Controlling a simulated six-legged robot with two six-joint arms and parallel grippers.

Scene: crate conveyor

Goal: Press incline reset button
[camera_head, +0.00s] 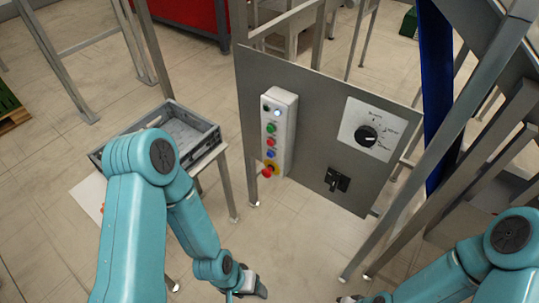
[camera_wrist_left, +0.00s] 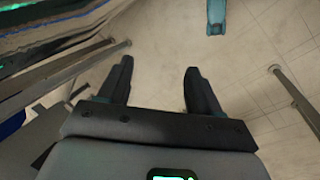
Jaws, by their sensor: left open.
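A white control box (camera_head: 281,140) is mounted on a grey upright panel (camera_head: 315,105) in the head view. Down its front are a dark knob, a lit white button (camera_head: 277,113), a green button (camera_head: 271,128), a red button (camera_head: 271,141), a blue button (camera_head: 270,154) and a red mushroom button (camera_head: 267,171) on yellow. No label on them is readable. My left gripper (camera_head: 254,287) is low, below the box and apart from it. In the left wrist view its fingers (camera_wrist_left: 157,72) are spread and empty above the floor. My right gripper (camera_head: 362,299) is mostly cut off at the bottom edge.
The panel also carries a rotary dial (camera_head: 366,136) and a black switch (camera_head: 337,180). A grey crate (camera_head: 205,145) rests on a stand at left. Metal beams and a blue post (camera_head: 436,90) crowd the right. Open floor lies below the panel.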

